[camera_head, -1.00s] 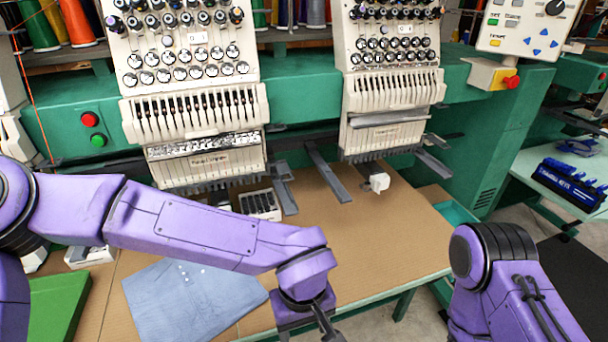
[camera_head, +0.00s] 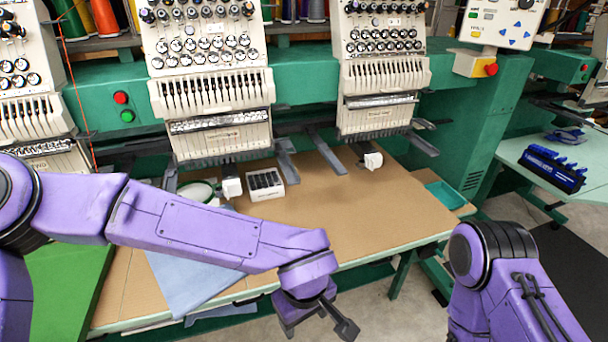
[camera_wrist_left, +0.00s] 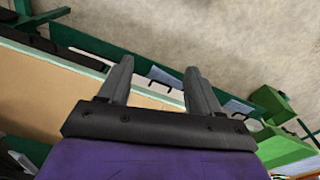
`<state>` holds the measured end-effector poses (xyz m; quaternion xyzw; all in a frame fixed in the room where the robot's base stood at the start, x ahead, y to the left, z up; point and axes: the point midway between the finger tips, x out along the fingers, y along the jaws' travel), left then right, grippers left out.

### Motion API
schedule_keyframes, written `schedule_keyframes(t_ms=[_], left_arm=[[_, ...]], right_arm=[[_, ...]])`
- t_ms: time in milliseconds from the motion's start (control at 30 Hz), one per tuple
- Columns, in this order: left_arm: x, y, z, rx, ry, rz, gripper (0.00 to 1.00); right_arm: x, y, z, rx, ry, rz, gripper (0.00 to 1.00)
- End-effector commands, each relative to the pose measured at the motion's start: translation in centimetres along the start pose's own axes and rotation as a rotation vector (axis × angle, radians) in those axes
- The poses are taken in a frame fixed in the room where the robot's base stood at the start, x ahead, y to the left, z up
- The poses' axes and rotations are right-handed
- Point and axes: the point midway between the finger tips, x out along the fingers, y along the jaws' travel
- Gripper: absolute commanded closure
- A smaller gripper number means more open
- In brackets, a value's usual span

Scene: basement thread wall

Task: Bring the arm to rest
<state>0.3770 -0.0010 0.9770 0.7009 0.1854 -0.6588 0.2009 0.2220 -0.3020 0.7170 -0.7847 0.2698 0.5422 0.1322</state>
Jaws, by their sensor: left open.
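My left arm reaches in from the left, across the front of the table (camera_head: 352,215). My left gripper (camera_head: 345,325) hangs just beyond the table's front edge, over the floor. In the left wrist view the left gripper (camera_wrist_left: 158,80) has its two fingers apart with nothing between them. The table edge and bare floor show beyond the fingers. My right arm shows only as a purple link at the lower right; its gripper is out of view.
An embroidery machine (camera_head: 215,100) with several heads stands behind the table. A blue cloth (camera_head: 185,285) lies at the front left, partly hidden by my arm. A white box (camera_head: 264,187) and a green tray (camera_head: 447,194) are on the table. Concrete floor (camera_head: 400,315) is free in front.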

Motion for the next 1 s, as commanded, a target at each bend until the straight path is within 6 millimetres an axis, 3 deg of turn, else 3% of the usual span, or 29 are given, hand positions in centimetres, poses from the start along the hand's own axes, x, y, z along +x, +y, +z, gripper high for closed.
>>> schedule_keyframes(t_ms=[167,367,467,533,600,700,800,900,1000], left_arm=[[1.9,-0.5,-2.5,-0.144,0.131,0.035,0.36],[8.1,-3.7,-6.4,-0.302,0.337,0.081,0.36],[13.1,-7.4,-7.8,-0.341,0.433,0.107,0.36],[17.4,-11.5,-7.9,-0.335,0.474,0.124,0.36],[21.4,-16.5,-7.0,-0.293,0.471,0.122,0.36],[25.1,-23.8,-4.8,-0.197,0.421,0.071,0.36],[26.8,-29.8,-2.9,-0.078,0.371,-0.018,0.36],[27.3,-33.8,-2.1,-0.036,0.353,-0.103,0.36],[27.4,-34.1,-2.0,-0.034,0.352,-0.110,0.36]], right_arm=[[0.0,0.0,0.0,0.000,0.000,0.000,0.71],[0.3,0.0,0.2,0.000,-0.001,0.000,0.71],[0.7,-0.1,0.3,0.000,-0.001,0.000,0.71],[1.1,-0.1,0.5,0.000,0.000,0.000,0.71],[1.6,-0.1,0.7,0.000,-0.001,0.000,0.71],[2.1,-0.2,0.9,0.000,-0.001,0.000,0.71],[2.5,-0.2,1.0,0.000,-0.001,0.000,0.71],[2.7,-0.2,1.1,0.000,-0.001,0.000,0.71],[2.7,-0.2,1.1,0.000,-0.001,0.000,0.71]])
